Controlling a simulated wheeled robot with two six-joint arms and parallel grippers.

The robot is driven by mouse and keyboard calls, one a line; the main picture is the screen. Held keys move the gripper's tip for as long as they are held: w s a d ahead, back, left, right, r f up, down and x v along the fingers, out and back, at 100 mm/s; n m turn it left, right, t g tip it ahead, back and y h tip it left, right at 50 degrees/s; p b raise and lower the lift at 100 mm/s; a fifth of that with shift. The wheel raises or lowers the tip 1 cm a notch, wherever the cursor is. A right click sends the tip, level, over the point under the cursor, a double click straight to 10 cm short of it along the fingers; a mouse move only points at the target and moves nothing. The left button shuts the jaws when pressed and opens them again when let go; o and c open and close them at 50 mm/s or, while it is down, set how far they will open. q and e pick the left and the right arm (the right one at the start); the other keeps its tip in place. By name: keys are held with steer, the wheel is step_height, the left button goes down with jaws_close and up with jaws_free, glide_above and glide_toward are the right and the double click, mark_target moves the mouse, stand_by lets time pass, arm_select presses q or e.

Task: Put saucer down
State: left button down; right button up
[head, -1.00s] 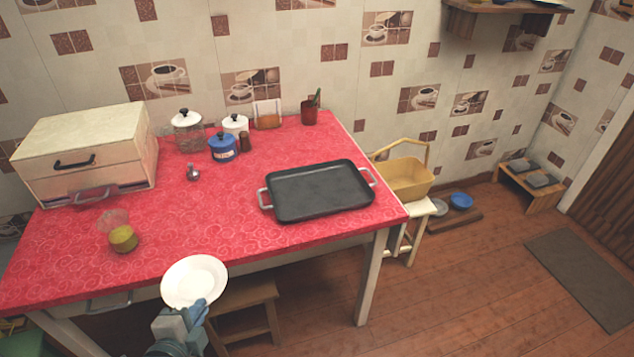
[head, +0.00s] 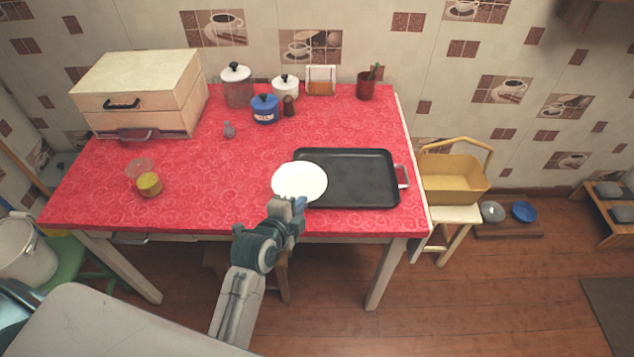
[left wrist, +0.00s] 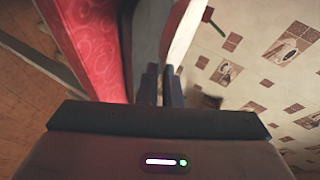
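The white saucer (head: 300,179) is in the head view, over the front middle of the red counter. It overlaps the left end of the black tray (head: 352,180). My left gripper (head: 298,204) is shut on the saucer's near rim. In the left wrist view the saucer (left wrist: 184,34) shows edge-on beyond the fingers (left wrist: 162,86). I cannot tell how high it is above the counter. My right gripper is not in view.
The red counter (head: 215,185) has free room left of the saucer. A yellow cup (head: 149,185) stands at its left. A bread box (head: 140,95), a blue pot (head: 264,109) and jars stand at the back. A yellow basket (head: 455,178) sits on a stool at right.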

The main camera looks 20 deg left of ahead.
mark_target(313, 179)
arm_select(q)
steer(key=w, duration=0.3)
steer(key=w+p, duration=0.1)
steer(key=w, duration=0.4)
steer(key=shift+w+f, duration=0.35)
steer(key=shift+w+f+p, duration=0.1)
steer(key=shift+f+p, duration=0.15)
steer(key=shift+p, duration=0.05)
step_height(313, 179, down, 3)
steer(key=shift+r+p, duration=0.1)
steer(key=shift+p, duration=0.3)
steer(key=shift+f, duration=0.2)
steer(key=shift+f, duration=0.1)
steer(key=shift+f+b, duration=0.25)
steer(key=shift+b, duration=0.1)
steer(key=c, duration=1.6)
jaws_free()
steer(key=shift+r, duration=0.1)
